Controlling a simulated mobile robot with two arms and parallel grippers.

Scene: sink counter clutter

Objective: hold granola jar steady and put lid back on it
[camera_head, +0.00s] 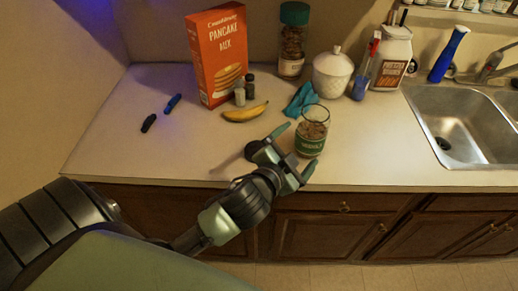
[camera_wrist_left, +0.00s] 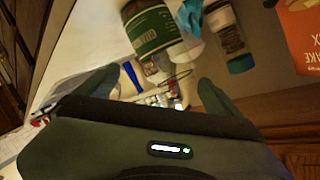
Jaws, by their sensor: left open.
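The granola jar (camera_head: 311,138) is a clear glass jar with a green label and brown contents, upright near the counter's front edge. Its top looks open, with no lid on it. It also shows in the left wrist view (camera_wrist_left: 155,32), tilted by the camera's angle. My left gripper (camera_head: 295,151) is open just left of the jar, fingers pointing toward it. In the left wrist view its fingertips (camera_wrist_left: 155,86) are apart with nothing between them. I cannot make out a loose lid for this jar. My right gripper is in neither view.
Behind the jar are a teal cloth (camera_head: 301,99), a white lidded pot (camera_head: 332,73) and a green-lidded jar (camera_head: 292,42). A banana (camera_head: 245,113) and pancake mix box (camera_head: 217,55) stand left. The sink (camera_head: 470,125) is right. The left front counter is clear.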

